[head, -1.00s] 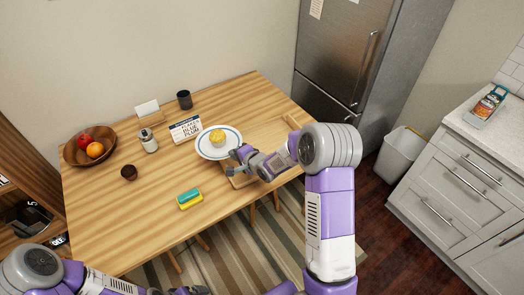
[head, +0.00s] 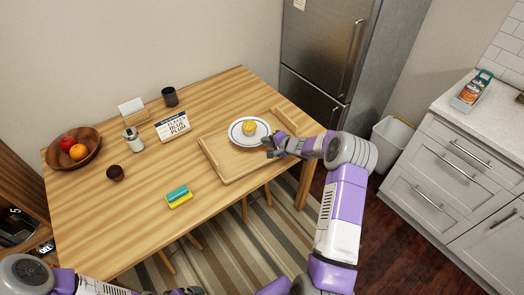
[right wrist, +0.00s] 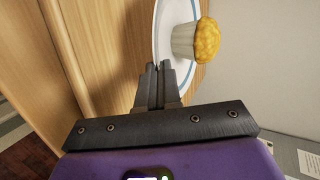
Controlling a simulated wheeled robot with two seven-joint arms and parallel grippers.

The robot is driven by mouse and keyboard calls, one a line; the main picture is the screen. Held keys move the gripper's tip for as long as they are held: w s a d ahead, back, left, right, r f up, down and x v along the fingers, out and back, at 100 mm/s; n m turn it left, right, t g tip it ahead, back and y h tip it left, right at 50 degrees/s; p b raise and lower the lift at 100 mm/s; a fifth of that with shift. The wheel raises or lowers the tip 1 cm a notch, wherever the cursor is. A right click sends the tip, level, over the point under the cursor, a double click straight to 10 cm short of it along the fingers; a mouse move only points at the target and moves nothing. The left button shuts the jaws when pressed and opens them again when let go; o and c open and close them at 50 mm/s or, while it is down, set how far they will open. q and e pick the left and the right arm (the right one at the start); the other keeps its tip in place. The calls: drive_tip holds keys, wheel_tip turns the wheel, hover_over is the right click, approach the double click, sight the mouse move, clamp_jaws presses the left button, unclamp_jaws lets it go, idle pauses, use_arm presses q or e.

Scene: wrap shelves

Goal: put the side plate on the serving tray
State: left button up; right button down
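The side plate (head: 249,131), white with a blue ring, carries a yellow muffin (head: 249,127). It is over the wooden serving tray (head: 224,161), inside its outline; I cannot tell whether it touches the tray floor. My right gripper (head: 269,146) is at the plate's right front rim. In the right wrist view, its fingers (right wrist: 158,72) are close together on the rim of the plate (right wrist: 172,18), with the muffin (right wrist: 197,41) just beyond. My left gripper (head: 187,291) is at the bottom edge, partly cut off.
The table's front left is clear.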

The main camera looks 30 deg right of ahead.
wheel_tip(320, 180, down, 6)
drive_tip(key=shift+w+r+b, duration=0.1)
drive_tip(key=shift+b, duration=0.75)
drive_tip(key=c, duration=1.6)
unclamp_jaws()
